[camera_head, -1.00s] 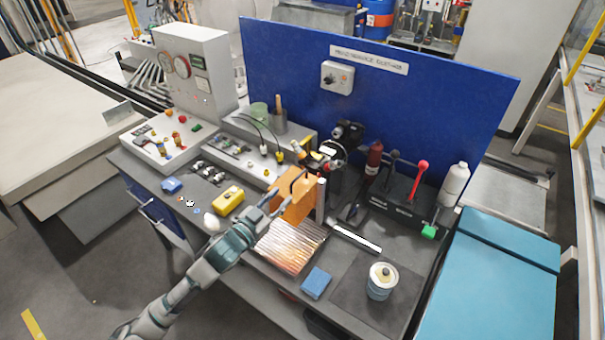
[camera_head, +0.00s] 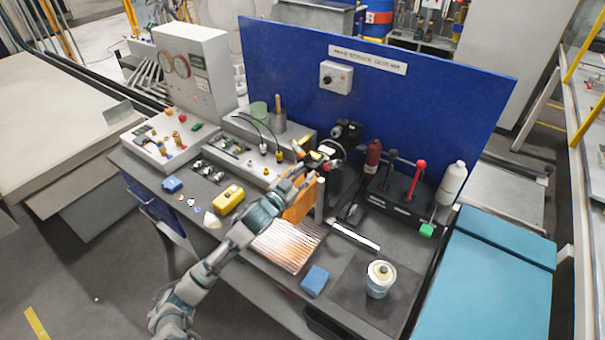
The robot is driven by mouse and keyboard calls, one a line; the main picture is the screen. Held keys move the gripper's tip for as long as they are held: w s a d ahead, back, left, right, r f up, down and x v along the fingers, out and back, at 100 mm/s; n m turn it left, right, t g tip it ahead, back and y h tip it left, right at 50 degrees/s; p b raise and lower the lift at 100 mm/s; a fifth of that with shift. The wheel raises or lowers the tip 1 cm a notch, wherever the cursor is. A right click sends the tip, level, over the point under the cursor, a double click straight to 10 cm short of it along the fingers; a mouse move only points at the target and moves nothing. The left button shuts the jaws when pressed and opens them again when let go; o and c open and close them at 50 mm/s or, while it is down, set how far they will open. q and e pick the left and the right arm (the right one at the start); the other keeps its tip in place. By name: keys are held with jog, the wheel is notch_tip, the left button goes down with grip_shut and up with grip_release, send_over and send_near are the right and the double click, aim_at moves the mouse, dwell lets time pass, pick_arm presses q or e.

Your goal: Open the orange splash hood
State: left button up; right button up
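The orange splash hood (camera_head: 299,207) stands on the workbench in front of the blue panel, above a bright ribbed metal plate (camera_head: 286,246). My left arm comes in from the lower left and its gripper (camera_head: 297,181) is at the hood's upper edge. The gripper and forearm cover the hood's left and upper part. The fingers are small here, and I cannot tell whether they touch or grip the hood. My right gripper is not in view.
A yellow box (camera_head: 228,199) and a blue block (camera_head: 173,184) lie left of the arm. A blue sponge-like block (camera_head: 315,280) and a white tin (camera_head: 380,278) are at the front right. Red and black levers (camera_head: 413,180) stand at the right. A blue panel (camera_head: 440,110) closes off the back.

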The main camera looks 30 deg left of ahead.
pick_arm(q)
jog(key=shift+a, duration=0.2)
grip_shut()
jog(key=shift+a+f, duration=0.15)
jog(key=shift+a, duration=0.1)
jog(key=shift+d, duration=0.2)
jog(key=s+d+p, duration=0.1)
jog(key=d+p, duration=0.4)
jog(key=d, duration=1.1)
jog(key=shift+s+f, duration=0.15)
jog(key=shift+s, duration=0.05)
jog(key=shift+o, duration=0.2)
grip_release()
jog(key=shift+w+a, duration=0.1)
